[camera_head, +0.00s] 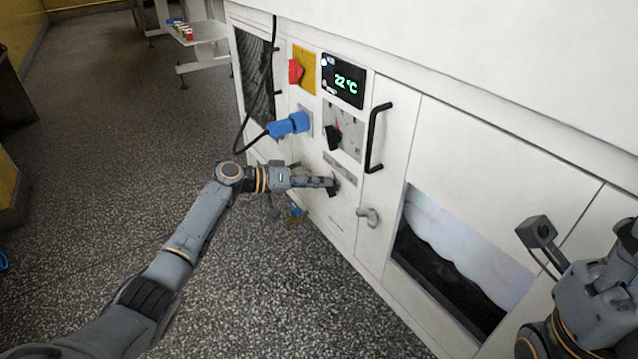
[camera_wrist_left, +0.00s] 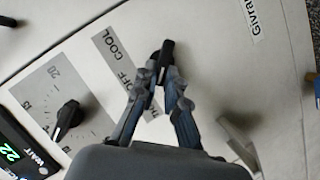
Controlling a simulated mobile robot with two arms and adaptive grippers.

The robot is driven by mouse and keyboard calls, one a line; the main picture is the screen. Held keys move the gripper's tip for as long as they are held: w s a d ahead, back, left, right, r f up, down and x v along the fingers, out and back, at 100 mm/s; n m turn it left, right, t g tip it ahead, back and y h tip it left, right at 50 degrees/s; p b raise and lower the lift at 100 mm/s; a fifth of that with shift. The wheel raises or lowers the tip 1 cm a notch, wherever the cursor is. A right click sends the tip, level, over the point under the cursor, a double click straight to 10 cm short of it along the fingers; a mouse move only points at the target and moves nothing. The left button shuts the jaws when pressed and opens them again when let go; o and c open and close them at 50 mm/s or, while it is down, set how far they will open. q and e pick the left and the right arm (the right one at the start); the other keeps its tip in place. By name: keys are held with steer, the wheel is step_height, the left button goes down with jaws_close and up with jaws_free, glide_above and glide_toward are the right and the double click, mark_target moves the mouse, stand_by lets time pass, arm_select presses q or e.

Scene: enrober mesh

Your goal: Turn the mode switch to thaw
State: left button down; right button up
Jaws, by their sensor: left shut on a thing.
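The mode switch is a black knob (camera_head: 333,190) low on the white machine's front panel. It also shows in the left wrist view (camera_wrist_left: 165,62), beside a grey label strip (camera_wrist_left: 119,62) that reads COOL and OFF. The strip's lower end is hidden behind a finger, so the third word is mostly covered. My left gripper (camera_head: 326,183) is shut on the knob, with a fingertip on each side of it. I cannot tell which word the knob points at. My right gripper (camera_head: 612,285) is at the right edge, partly cut off, with its fingers unclear.
Above the switch are a black dial (camera_head: 333,138), a 22 °C display (camera_head: 343,80) and a red switch (camera_head: 295,72). A blue plug (camera_head: 289,124) with a black cable sticks out left. A door handle (camera_head: 377,138) and grey latch (camera_head: 369,216) stand out to the right.

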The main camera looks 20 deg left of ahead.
arm_select(q)
steer(key=shift+w+d, duration=0.1)
steer(key=shift+d, duration=0.15)
steer(key=c, duration=1.4)
jaws_free()
steer(key=shift+w+d, duration=0.1)
steer(key=shift+d, duration=0.1)
steer(key=shift+a+f, duration=0.1)
steer(key=shift+a, duration=0.1)
steer(key=v, duration=1.2)
